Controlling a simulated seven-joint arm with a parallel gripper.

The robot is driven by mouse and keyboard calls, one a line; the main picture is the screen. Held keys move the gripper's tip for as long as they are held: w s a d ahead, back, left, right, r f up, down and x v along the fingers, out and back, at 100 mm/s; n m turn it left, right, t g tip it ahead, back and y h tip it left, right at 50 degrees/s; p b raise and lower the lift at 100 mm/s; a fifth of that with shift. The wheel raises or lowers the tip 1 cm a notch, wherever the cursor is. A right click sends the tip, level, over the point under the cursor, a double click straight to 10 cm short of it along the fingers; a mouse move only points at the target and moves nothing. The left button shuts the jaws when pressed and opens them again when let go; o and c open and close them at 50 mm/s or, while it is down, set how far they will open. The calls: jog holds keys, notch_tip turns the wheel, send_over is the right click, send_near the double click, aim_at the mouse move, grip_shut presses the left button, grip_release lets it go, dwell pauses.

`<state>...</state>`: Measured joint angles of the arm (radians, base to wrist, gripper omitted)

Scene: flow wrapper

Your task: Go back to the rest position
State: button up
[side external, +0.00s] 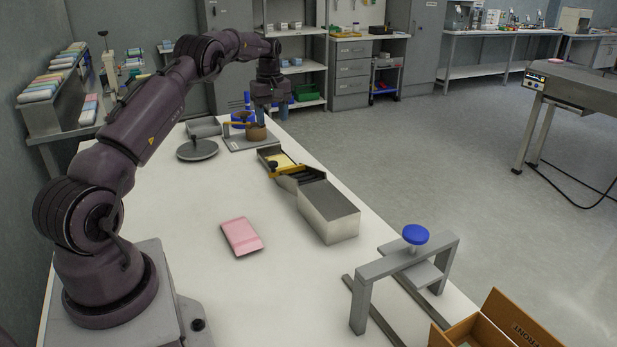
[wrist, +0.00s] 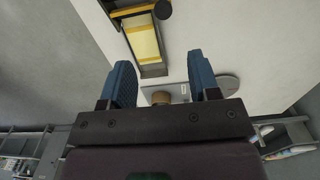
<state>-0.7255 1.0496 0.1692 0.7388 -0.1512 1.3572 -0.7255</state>
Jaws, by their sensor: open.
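My gripper (side external: 266,112) is at the far end of the white table, above or beside a grey plate fixture with a brown cylinder (side external: 256,132). In the wrist view my gripper (wrist: 161,82) shows two blue fingers spread wide apart, with nothing between them. The brown cylinder (wrist: 161,97) shows past the palm edge, partly hidden by it. No object is held. The exact height of the fingertips over the fixture is hard to tell.
A steel box (side external: 328,212) with a yellow-lined channel (side external: 283,162) stands nearer. A pink packet (side external: 241,236) lies flat on the table. A round grey disc (side external: 197,150), a blue-knobbed press (side external: 415,234) and a cardboard box (side external: 510,325) stand around. The table's left middle is clear.

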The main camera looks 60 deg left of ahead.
jog(key=s+d+r+m, duration=0.2)
jog(key=d+r+m, duration=0.15)
jog(key=d, duration=0.45)
jog(key=s+d+r+m+t, duration=0.1)
jog(key=s+d+r+m, duration=0.25)
jog(key=d, duration=0.35)
jog(key=s+d+r+m, duration=0.2)
jog(key=d+r+m, duration=0.15)
jog(key=d, duration=0.45)
jog(key=s+d+r+m+t, duration=0.2)
jog(key=s+d+m, duration=0.1)
jog(key=s+d, duration=0.3)
jog(key=s+d+r+m+t, duration=0.1)
jog(key=s+d+m+t, duration=0.1)
jog(key=s+d+m, duration=0.2)
jog(key=shift+s+d+r+t, duration=0.35)
jog(key=shift+s+d, duration=1.35)
jog(key=shift+d, duration=2.1)
jog(key=shift+m, duration=0.25)
